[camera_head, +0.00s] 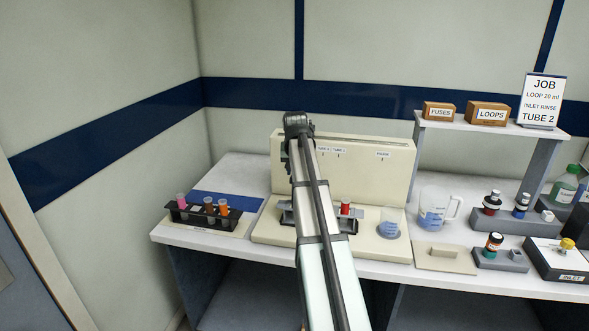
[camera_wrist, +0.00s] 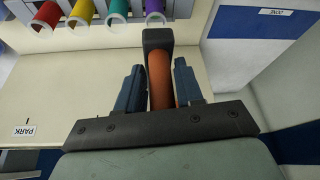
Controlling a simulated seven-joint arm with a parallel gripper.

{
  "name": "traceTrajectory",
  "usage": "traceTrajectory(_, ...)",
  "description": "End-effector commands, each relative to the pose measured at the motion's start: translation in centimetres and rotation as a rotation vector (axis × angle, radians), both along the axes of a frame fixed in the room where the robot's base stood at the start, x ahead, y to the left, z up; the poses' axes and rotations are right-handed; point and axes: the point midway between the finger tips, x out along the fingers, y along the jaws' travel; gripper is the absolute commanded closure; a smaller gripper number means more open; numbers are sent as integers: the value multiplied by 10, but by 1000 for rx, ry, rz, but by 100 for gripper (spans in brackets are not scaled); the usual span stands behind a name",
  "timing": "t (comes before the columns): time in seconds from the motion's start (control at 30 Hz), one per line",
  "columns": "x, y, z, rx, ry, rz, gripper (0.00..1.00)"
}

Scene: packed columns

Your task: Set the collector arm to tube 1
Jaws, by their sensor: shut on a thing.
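In the wrist view, my gripper (camera_wrist: 158,78) has its two blue-grey fingers on either side of an orange-brown upright part (camera_wrist: 160,76) with a black block (camera_wrist: 158,38) at its end. This looks like the handle of the collector arm, and the gripper is shut on it. A row of tubes (camera_wrist: 117,14) in red, yellow, teal and purple lies beyond it. In the head view, the cream collector panel (camera_head: 365,170) carries small tube labels (camera_head: 340,151) and a right-hand label (camera_head: 382,155) that seems to read PARK. My arm hides the handle and fingers there.
A dark tube rack (camera_head: 199,217) stands left on the bench. A job card (camera_head: 540,101) on the shelf reads TUBE 2. A PARK label (camera_wrist: 24,131) shows in the wrist view.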

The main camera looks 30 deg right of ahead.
Motion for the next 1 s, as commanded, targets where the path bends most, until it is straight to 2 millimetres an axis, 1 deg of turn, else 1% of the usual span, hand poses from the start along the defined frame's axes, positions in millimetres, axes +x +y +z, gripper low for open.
traceTrajectory(0.17, -23, -21, -1, -1, 3, -2, 100)
traceTrajectory(0.4, -67, -64, -1, -2, 4, -2, 100)
traceTrajectory(0.6, -98, -96, -1, -1, 5, -2, 100)
traceTrajectory(0.8, -118, -116, -1, -1, 6, 0, 100)
traceTrajectory(1.0, -126, -123, -1, 0, 6, 2, 100)
